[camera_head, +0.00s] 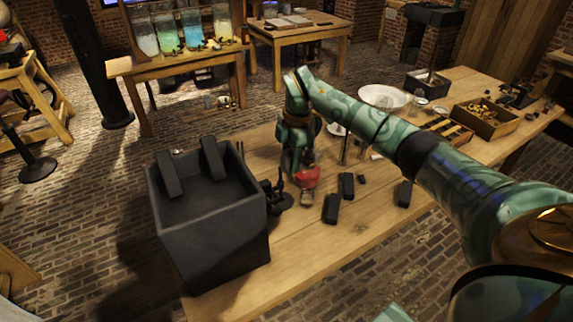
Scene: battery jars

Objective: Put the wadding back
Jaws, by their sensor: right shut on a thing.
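My right gripper (304,184) points down over the wooden table, just right of the large dark box. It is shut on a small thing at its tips. A red patch (307,176) shows there, with a small pale brown piece (306,198) just below it. I cannot tell which of these is the wadding, or whether the piece touches the table. The dark open-topped box (210,235) stands at the table's left end, with two black blocks (168,175) (213,158) leaning at its top. My left gripper is out of view.
Several black blocks (331,208) lie on the table right of the gripper. A dark stand (278,199) is close on its left. A white bowl (384,97) and a wooden tray of small parts (488,117) are farther back. My right arm covers part of the table.

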